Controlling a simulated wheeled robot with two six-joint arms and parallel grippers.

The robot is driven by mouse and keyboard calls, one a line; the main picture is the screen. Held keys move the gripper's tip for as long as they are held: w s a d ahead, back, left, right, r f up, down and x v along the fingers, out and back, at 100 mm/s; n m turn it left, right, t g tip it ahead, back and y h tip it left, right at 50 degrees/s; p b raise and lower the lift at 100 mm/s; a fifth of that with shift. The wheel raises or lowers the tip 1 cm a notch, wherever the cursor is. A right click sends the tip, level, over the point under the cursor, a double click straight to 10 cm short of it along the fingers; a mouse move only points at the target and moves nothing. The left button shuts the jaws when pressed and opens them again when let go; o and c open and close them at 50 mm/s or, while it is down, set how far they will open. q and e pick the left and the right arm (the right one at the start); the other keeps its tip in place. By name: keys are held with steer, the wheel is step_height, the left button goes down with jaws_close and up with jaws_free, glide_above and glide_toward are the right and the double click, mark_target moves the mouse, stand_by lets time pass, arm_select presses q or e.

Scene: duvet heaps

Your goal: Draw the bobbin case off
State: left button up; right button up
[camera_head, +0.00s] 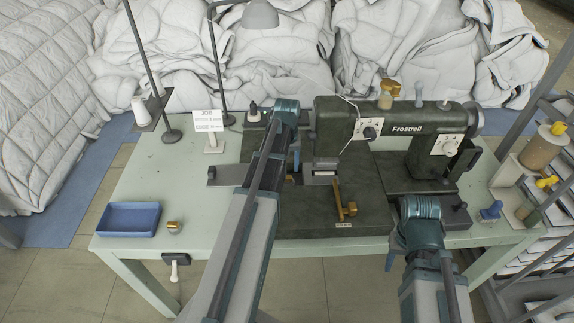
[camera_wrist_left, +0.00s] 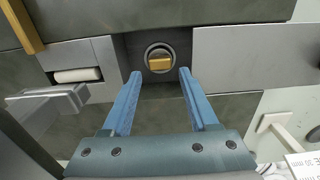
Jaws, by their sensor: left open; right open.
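The bobbin case (camera_wrist_left: 160,60) shows in the left wrist view as a small brass-coloured piece inside a round grey ring, in a dark opening of the sewing machine bed. In the head view my left arm hides it. My left gripper (camera_wrist_left: 160,73) is open. Its two blue fingers appear on either side of the bobbin case in the picture, with nothing between them; I cannot tell how far above it they are. In the head view the left gripper (camera_head: 296,161) points down beside the needle area. My right gripper (camera_head: 389,262) is open and empty, low at the table's front edge.
The dark green sewing machine (camera_head: 400,126) stands over the bed. A steel slide plate (camera_head: 226,175) lies left of the opening. A blue tray (camera_head: 130,232) and a small brass piece (camera_head: 174,227) are on the table's left, with bare tabletop (camera_head: 160,180) behind.

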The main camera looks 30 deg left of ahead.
mark_target(287, 176)
arm_select(q)
step_height(287, 176, down, 5)
steer(key=b, duration=0.3)
steer(key=shift+r, duration=0.15)
steer(key=shift+r, duration=0.1)
jaws_close()
